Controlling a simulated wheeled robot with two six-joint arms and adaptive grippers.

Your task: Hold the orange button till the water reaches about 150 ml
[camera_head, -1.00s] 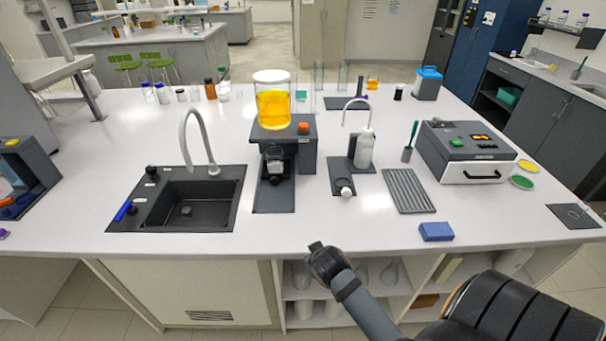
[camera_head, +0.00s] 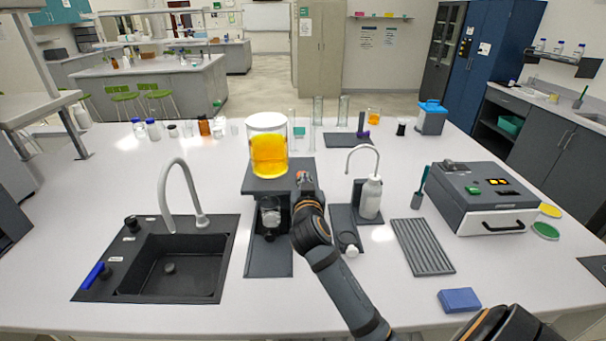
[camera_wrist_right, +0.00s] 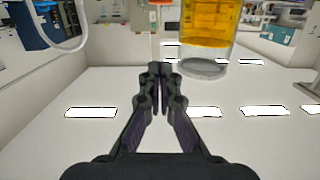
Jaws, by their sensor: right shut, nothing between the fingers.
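The rig is a dark stand (camera_head: 262,184) carrying a clear jar of yellow liquid (camera_head: 268,155) with a white lid. The orange button (camera_head: 304,174) is on the stand's top right, partly covered by my right gripper (camera_head: 304,183). In the right wrist view, which appears upside down, the orange button (camera_wrist_right: 161,2) is cut by the top edge, and the gripper (camera_wrist_right: 160,68) is shut and empty, with a gap in the picture between its tips and the button. Contact is not visible. A small clear vessel (camera_head: 270,213) sits under the stand; its level is unreadable. My left gripper is out of view.
A dark sink (camera_head: 168,268) with a tall tap is left of the rig. A white wash bottle (camera_head: 370,197), a ribbed grey tray (camera_head: 422,246) and a grey device (camera_head: 485,197) are to the right. A blue block (camera_head: 459,300) lies near the front edge.

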